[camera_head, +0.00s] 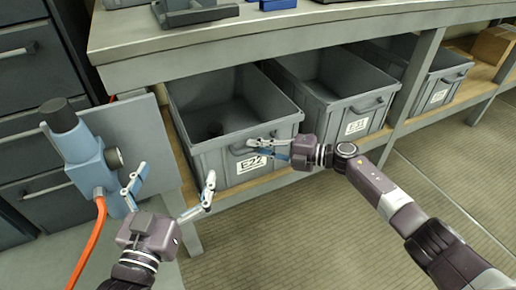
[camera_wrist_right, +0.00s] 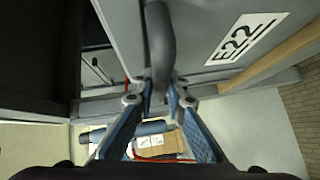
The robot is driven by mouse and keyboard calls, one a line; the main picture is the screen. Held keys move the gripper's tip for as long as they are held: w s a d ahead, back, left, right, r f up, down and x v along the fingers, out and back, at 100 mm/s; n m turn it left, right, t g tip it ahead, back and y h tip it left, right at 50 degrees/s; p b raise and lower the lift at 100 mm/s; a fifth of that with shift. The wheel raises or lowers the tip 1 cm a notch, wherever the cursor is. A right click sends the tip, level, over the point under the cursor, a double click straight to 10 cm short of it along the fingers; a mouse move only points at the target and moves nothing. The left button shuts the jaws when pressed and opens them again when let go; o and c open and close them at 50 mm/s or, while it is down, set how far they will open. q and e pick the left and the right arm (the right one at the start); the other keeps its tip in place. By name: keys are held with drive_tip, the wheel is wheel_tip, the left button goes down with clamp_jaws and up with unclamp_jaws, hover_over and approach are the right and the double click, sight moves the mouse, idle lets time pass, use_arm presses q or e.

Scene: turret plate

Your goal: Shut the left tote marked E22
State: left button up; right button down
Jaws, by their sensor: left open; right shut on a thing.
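The left grey tote marked E22 (camera_head: 220,148) stands on the low wooden shelf under the bench, pulled forward with its open top showing.
Two more grey totes (camera_head: 345,105) stand to the right on the shelf. A blue-grey device (camera_head: 85,160) with an orange hose stands at the left. A cardboard box (camera_head: 495,45) is at the far right. The floor in front (camera_head: 290,230) is clear.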

drive_tip(key=c, duration=2.4)
unclamp_jaws()
drive_tip(key=shift+w+r, duration=0.3)
drive_tip(key=shift+r, duration=0.25)
drive_tip(key=o, duration=0.5)
drive_tip(key=shift+a+f, duration=0.1)
drive_tip(key=shift+f, duration=0.05)
drive_tip(key=shift+c, duration=0.2)
use_arm(q)
drive_tip(key=shift+s+a+r, duration=0.1)
drive_tip(key=shift+s+r, duration=0.15)
drive_tip(key=shift+s, duration=0.05)
use_arm(e)
drive_tip(key=shift+f, duration=0.1)
drive_tip(key=shift+s+d+f, duration=0.1)
drive_tip(key=shift+s+d, duration=0.15)
drive_tip(key=shift+d, duration=0.3)
use_arm(q)
drive_tip(key=shift+w+f, duration=0.3)
drive_tip(key=shift+w, duration=0.05)
use_arm(e)
drive_tip(key=v, duration=1)
drive_tip(key=shift+s+d+r, duration=0.25)
drive_tip(key=shift+s+d, duration=0.05)
